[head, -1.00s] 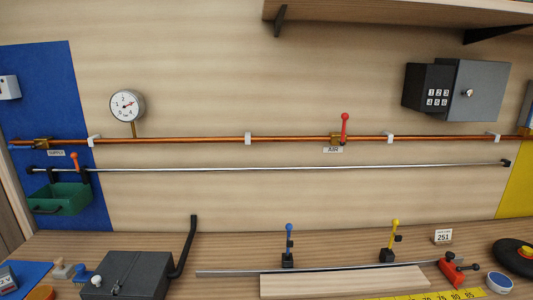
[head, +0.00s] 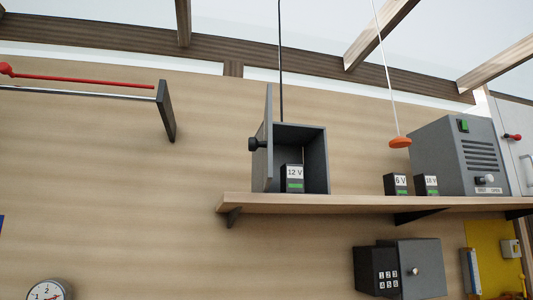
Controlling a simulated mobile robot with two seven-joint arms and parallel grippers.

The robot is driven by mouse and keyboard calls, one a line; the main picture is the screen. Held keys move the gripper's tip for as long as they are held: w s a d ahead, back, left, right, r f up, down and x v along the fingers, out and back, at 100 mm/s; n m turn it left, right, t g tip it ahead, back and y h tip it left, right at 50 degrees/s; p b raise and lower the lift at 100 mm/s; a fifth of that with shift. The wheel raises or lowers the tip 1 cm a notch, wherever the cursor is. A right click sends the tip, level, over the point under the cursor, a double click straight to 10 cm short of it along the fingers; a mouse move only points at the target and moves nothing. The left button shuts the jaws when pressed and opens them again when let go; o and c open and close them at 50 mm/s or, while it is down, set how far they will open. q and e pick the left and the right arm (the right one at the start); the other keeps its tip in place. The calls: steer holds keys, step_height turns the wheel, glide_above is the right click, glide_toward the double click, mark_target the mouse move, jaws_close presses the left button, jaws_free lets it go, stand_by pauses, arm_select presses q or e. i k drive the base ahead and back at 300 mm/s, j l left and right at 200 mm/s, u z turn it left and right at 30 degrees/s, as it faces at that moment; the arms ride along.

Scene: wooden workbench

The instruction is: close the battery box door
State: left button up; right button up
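The battery box (head: 317,158) is a dark grey open-fronted box on the wooden shelf, near the shelf's left end. Its door (head: 268,120) stands open at the box's left side, swung out and seen almost edge-on. A black knob (head: 256,144) sticks out to the left from the door. A battery labelled 12 V (head: 294,178) stands upright inside the box. Neither of my grippers is in view.
The shelf (head: 350,202) also carries batteries labelled 6 V (head: 395,184) and 18 V (head: 427,185) and a grey vented machine (head: 455,155). An orange pull handle (head: 400,142) hangs on a cord. The wall left of the door is clear up to a rail bracket (head: 166,110).

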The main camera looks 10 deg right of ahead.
mark_target(268, 144)
steer(key=j+z, duration=0.75)
steer(key=j, duration=0.2)
